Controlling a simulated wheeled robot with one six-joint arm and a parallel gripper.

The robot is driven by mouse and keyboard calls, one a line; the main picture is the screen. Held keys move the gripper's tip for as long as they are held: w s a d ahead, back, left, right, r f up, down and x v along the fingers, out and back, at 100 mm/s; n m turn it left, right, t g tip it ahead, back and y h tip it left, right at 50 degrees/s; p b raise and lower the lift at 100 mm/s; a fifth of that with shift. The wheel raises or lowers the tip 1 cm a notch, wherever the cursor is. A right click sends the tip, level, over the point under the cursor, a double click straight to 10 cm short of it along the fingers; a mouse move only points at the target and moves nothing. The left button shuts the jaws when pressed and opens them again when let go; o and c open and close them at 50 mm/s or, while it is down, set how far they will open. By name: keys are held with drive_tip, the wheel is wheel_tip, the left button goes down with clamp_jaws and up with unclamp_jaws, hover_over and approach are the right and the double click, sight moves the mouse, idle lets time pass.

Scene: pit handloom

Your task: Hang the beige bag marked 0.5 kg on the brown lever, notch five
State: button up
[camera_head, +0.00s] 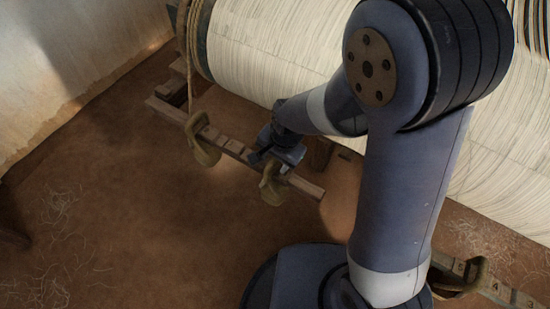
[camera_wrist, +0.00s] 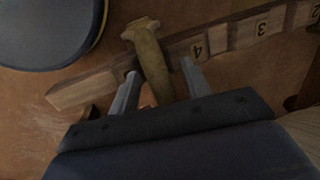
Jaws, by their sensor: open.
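The brown lever (camera_head: 230,147) runs slantwise in front of the big warp roll; in the wrist view the lever (camera_wrist: 222,38) shows the numbers 4, 3 and 2. A beige bag (camera_head: 270,188) hangs near its right end. In the wrist view the bag's loop (camera_wrist: 148,55) lies across the lever, between the 4 and the bare end. No weight mark is readable on it. My gripper (camera_head: 264,155) is at this bag. In the wrist view my gripper (camera_wrist: 160,69) is open, one finger on each side of the loop; contact cannot be told.
A second beige bag (camera_head: 203,140) hangs further left on the same lever. Another numbered lever (camera_head: 505,292) with a bag (camera_head: 460,278) is at the lower right. The warp roll (camera_head: 275,50) rises behind.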

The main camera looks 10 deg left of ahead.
wheel_tip(320, 180, up, 11)
drive_tip(key=d+p, duration=0.2)
drive_tip(key=shift+s+f+p, duration=0.2)
drive_tip(key=shift+s+p, duration=0.1)
drive_tip(key=shift+s, duration=0.1)
drive_tip(key=shift+f, duration=0.15)
drive_tip(key=f, duration=0.3)
drive_tip(key=a+f+b, duration=0.1)
drive_tip(key=f, duration=0.2)
drive_tip(key=w+a+f+b, duration=0.1)
drive_tip(key=f, duration=0.3)
drive_tip(key=shift+f, duration=0.1)
drive_tip(key=shift+r, duration=0.35)
drive_tip(key=shift+s, duration=0.1)
